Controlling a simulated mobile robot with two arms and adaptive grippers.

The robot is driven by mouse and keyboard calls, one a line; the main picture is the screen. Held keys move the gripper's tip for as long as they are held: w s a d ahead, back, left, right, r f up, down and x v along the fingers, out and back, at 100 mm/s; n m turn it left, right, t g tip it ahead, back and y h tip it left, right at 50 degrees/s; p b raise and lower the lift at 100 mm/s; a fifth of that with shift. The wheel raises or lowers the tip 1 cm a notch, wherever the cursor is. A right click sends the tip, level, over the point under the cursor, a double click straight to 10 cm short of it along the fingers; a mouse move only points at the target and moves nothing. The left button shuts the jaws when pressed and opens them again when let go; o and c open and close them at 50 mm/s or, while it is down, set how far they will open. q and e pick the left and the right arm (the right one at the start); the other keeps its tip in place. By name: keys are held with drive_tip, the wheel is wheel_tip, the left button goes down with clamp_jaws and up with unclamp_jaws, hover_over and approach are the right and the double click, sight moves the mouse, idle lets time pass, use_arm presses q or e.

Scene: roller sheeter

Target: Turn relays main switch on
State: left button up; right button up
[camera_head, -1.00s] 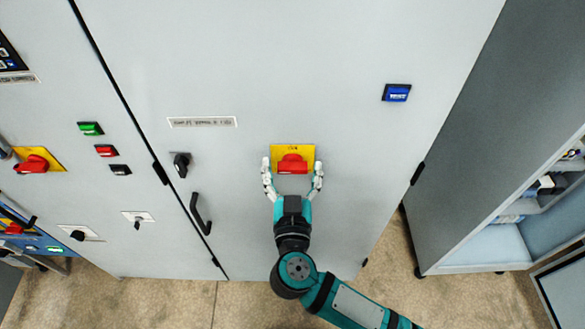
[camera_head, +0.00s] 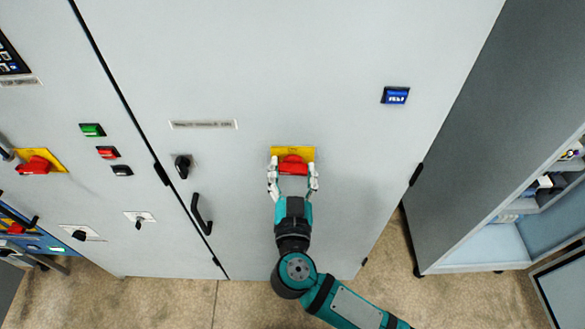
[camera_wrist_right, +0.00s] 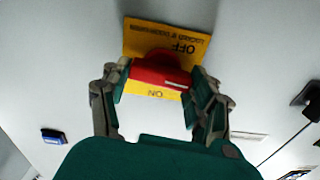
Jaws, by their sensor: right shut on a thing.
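The main switch is a red rotary handle (camera_head: 293,165) on a yellow plate (camera_head: 292,152), on the light grey cabinet door. In the right wrist view the red handle (camera_wrist_right: 160,73) lies across the yellow plate (camera_wrist_right: 160,40), which bears the words OFF and ON. My right gripper (camera_head: 293,177) comes up from below with one finger on each side of the handle. In the right wrist view the gripper (camera_wrist_right: 158,82) is shut on the red handle, its fingertips at the handle's two ends. My left gripper is not in view.
A black door handle (camera_head: 201,213) and a black knob (camera_head: 182,166) are left of the switch. Another red switch (camera_head: 33,165) is on the left cabinet. A blue device (camera_head: 395,96) is at upper right. An open grey cabinet (camera_head: 455,150) stands at right.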

drive_tip(key=shift+m+p, duration=0.8)
drive_tip(key=shift+m, duration=0.4)
drive_tip(key=shift+d+m+p, duration=0.1)
drive_tip(key=shift+m+p, duration=0.3)
drive_tip(key=shift+m, duration=0.5)
drive_tip(key=m+p, duration=0.1)
drive_tip(key=m, duration=0.3)
drive_tip(key=shift+f+m, duration=0.1)
drive_tip(key=shift+m, duration=0.2)
drive_tip(key=m, duration=0.3)
drive_tip(key=shift+d+f+m, duration=0.1)
drive_tip(key=shift+m, duration=0.2)
drive_tip(key=m, duration=0.4)
drive_tip(key=shift+f+b, duration=0.1)
drive_tip(key=shift+b, duration=0.3)
drive_tip(key=shift+m, duration=0.3)
drive_tip(key=o, duration=1.2)
